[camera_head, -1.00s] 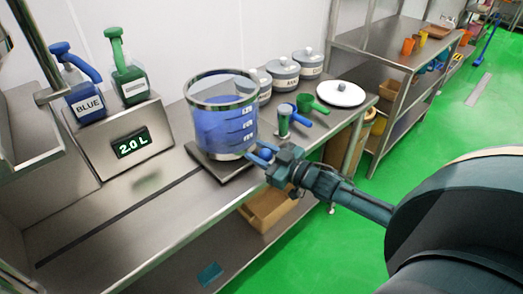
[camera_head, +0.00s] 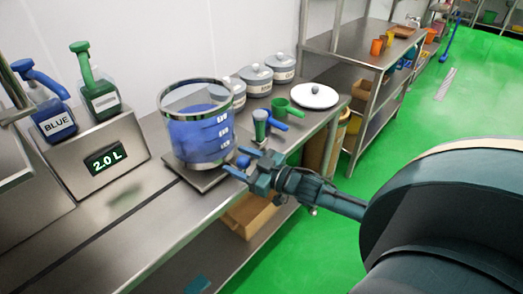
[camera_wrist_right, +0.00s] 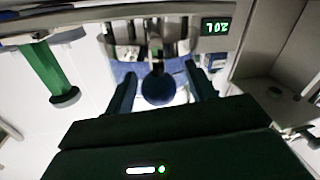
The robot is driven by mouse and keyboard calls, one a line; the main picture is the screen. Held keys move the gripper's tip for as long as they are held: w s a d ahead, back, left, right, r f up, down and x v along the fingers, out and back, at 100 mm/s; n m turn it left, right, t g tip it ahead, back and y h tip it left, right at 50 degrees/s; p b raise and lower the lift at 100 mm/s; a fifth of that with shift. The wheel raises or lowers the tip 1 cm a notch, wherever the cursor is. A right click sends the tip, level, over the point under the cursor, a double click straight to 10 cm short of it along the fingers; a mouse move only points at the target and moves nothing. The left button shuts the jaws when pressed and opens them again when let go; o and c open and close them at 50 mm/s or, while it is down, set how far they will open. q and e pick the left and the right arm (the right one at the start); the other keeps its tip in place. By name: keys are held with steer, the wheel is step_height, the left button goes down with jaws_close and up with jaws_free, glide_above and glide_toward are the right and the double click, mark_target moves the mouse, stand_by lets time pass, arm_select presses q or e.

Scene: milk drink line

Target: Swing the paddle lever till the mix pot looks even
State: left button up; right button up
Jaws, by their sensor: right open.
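The mix pot (camera_head: 199,138) is a clear vessel with a metal rim and blue content, standing on a flat metal base on the bench. The content looks an even blue from here. A round blue knob (camera_head: 243,161), which looks like the end of the paddle lever, sits low at the pot's right side. It also shows in the right wrist view (camera_wrist_right: 158,91), between the two fingers. My right gripper (camera_head: 243,164) is open around the knob, with gaps on both sides. The rest of the lever is hard to make out. My left gripper is out of view.
The front bench strip is clear.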

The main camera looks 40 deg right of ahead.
steer(key=v, duration=1.2)
steer(key=shift+s, duration=0.1)
steer(key=s+a+f+m+g+h, duration=0.4)
steer(key=s+a+f+g+h, duration=0.3)
steer(key=s+a+f+g, duration=0.15)
steer(key=s+a+g, duration=0.4)
steer(key=s+a, duration=0.1)
steer(key=s, duration=0.1)
steer(key=w+a+f+t+y, duration=0.3)
steer(key=w+a+f+t, duration=0.2)
steer(key=a+t, duration=0.1)
steer(key=shift+w+a+f+y, duration=0.15)
steer(key=shift+a+f+y, duration=0.05)
steer(key=shift+f+y, duration=0.1)
steer(key=shift+t, duration=0.25)
steer(key=shift+c, duration=0.4)
